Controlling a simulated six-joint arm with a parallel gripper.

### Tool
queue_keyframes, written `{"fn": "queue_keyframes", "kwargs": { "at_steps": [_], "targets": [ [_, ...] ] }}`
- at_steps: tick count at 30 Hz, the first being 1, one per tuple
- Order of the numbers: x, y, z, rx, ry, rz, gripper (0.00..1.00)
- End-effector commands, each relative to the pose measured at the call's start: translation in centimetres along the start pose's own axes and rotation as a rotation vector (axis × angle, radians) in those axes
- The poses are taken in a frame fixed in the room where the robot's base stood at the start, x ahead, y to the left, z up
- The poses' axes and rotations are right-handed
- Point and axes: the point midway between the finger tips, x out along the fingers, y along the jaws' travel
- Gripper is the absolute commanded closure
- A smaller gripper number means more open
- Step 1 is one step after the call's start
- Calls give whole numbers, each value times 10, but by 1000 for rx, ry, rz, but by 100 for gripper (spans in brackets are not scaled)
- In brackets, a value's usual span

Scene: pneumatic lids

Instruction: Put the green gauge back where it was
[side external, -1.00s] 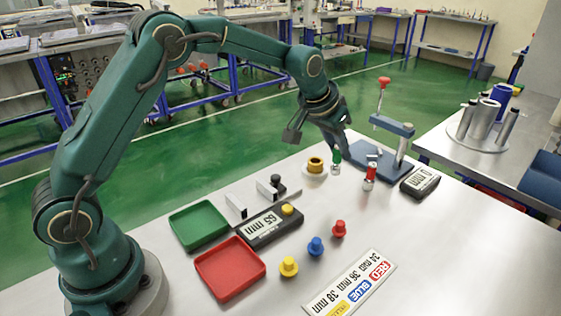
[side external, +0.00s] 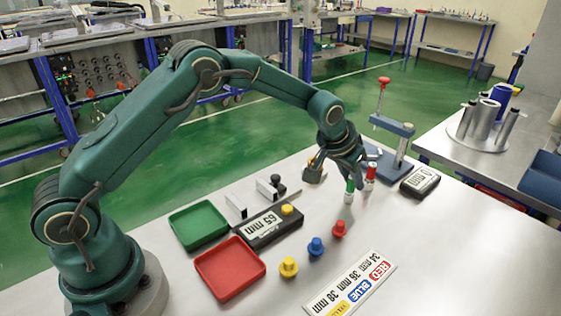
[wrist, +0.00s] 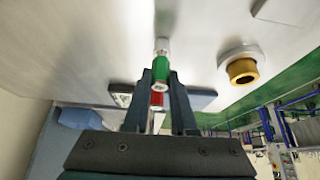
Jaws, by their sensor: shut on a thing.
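The green gauge (side external: 349,189), a small upright cylinder with a green band and pale ends, is held between the fingers of my gripper (side external: 357,196). In the wrist view the green gauge (wrist: 160,70) sits between the two dark fingertips (wrist: 161,80), its pale end pointing away. I cannot tell whether its lower end touches the table. The red gauge (side external: 370,174) stands just behind and right of it; its red part (wrist: 157,98) shows partly behind the green gauge in the wrist view.
A blue press stand (side external: 394,150) with a red-knobbed lever and a black display (side external: 420,182) are behind right. A brass ring on a white base (wrist: 243,70) is near my gripper.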

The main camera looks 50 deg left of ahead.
Motion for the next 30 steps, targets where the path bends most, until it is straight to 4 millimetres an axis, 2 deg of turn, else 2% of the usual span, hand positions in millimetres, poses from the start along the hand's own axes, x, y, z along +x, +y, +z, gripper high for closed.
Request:
{"fn": "queue_keyframes", "kwargs": {
  "at_steps": [1, 2, 3, 4, 13, 17, 23, 30],
  "targets": [
    [2, 0, 1, 0, -1, 0, 100],
    [2, 0, 1, 0, -1, 0, 68],
    [1, 0, 1, 0, -1, 0, 53],
    [1, 0, 1, 0, -1, 0, 46],
    [1, 0, 0, 0, 0, 0, 46],
    [-5, 0, -1, 0, 1, 0, 46],
    [-32, 0, -2, 0, 3, 0, 46],
    [-78, 0, -2, 0, 5, 1, 46]
  ]
}}
